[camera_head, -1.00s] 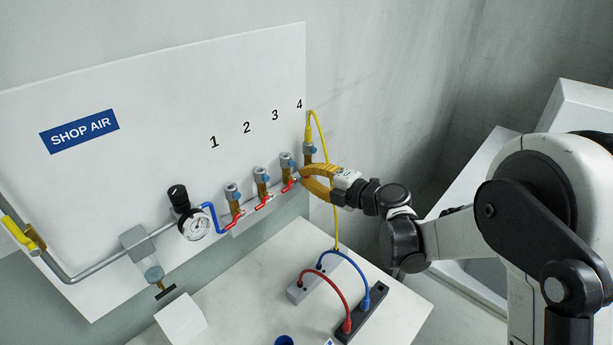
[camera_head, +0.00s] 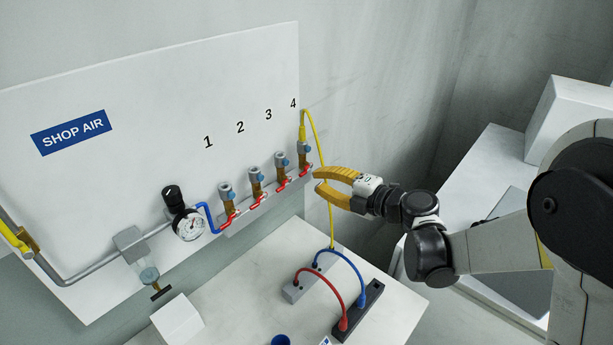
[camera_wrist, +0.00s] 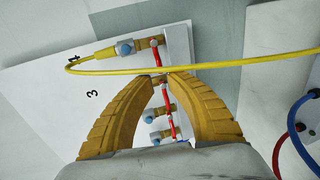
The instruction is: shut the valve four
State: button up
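Valve four (camera_head: 304,149) is the rightmost on the wall manifold, under the number 4, with a yellow hose on its top. Its red handle (camera_head: 306,171) lies crosswise to the valve body, much like the handles beside it. The valve (camera_wrist: 126,47) and its handle (camera_wrist: 157,57) also show in the wrist view, beyond the fingertips. My gripper (camera_head: 316,180) is just right of the handle, apart from it and empty. Its yellow fingers (camera_wrist: 161,76) curve inward with a narrow gap at the tips.
Valves one (camera_head: 227,204), two (camera_head: 256,186) and three (camera_head: 282,169) stand close on the left. The yellow hose (camera_head: 325,150) hangs near my fingers and crosses the wrist view. Below is a white table (camera_head: 245,287) with red and blue cables.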

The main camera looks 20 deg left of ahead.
jog(key=v, duration=0.5)
jog(key=shift+s+d, duration=0.1)
jog(key=shift+d, duration=0.05)
jog(key=w+d+r+m+t+h, duration=0.3)
jog(key=d+r+m+t, duration=0.35)
jog(key=d+r, duration=0.2)
jog(key=w+d+r+m+t+h, duration=0.25)
jog(key=d+r+m+t, duration=0.25)
jog(key=d+r+m, duration=0.4)
jog(key=s+d+m+h, duration=0.3)
jog(key=d+m+h, duration=0.45)
jog(key=d, duration=0.25)
jog(key=s+d+f+m+g+h, duration=0.45)
jog(key=s+d+f, duration=0.25)
jog(key=s, duration=0.2)
jog(key=s+a+f+m+g+y, duration=0.1)
jog(key=s+f+m+g, duration=0.1)
jog(key=s+f, duration=0.3)
jog(key=s+a+f+m+g+y, duration=0.1)
jog(key=s+f+g, duration=0.3)
jog(key=s, duration=0.6)
jog(key=shift+s+a+f+m+y, duration=0.2)
jog(key=shift+f+m+y, duration=0.25)
jog(key=shift+f, duration=0.25)
